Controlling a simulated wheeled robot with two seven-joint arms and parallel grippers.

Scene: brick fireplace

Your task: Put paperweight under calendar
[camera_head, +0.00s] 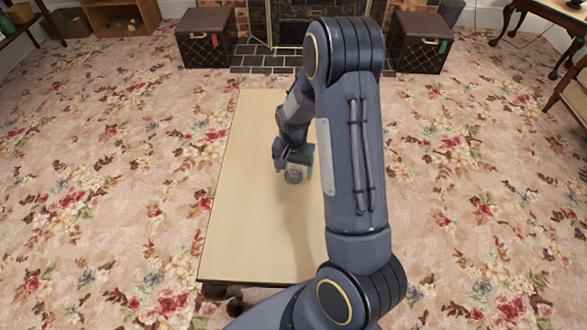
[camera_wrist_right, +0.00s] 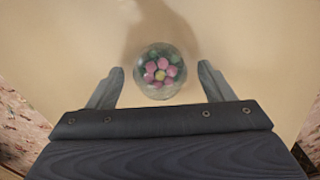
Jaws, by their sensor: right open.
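The paperweight (camera_head: 293,174) is a small round glass piece with pink, green and yellow spots inside. It sits on the pale wooden table (camera_head: 250,220). In the right wrist view the paperweight (camera_wrist_right: 160,74) lies between my two fingertips, with a gap on each side. My right gripper (camera_head: 293,168) is open, pointing down over the paperweight, with its fingers on either side of it. No calendar can be made out; my right arm hides the table's right part. My left gripper is not in view.
The table's left and front parts are clear. Two dark storage boxes (camera_head: 206,38) (camera_head: 420,42) stand by the fireplace (camera_head: 300,20) behind the table. Floral carpet (camera_head: 110,170) surrounds the table. A wooden side table (camera_head: 545,12) stands at the far right.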

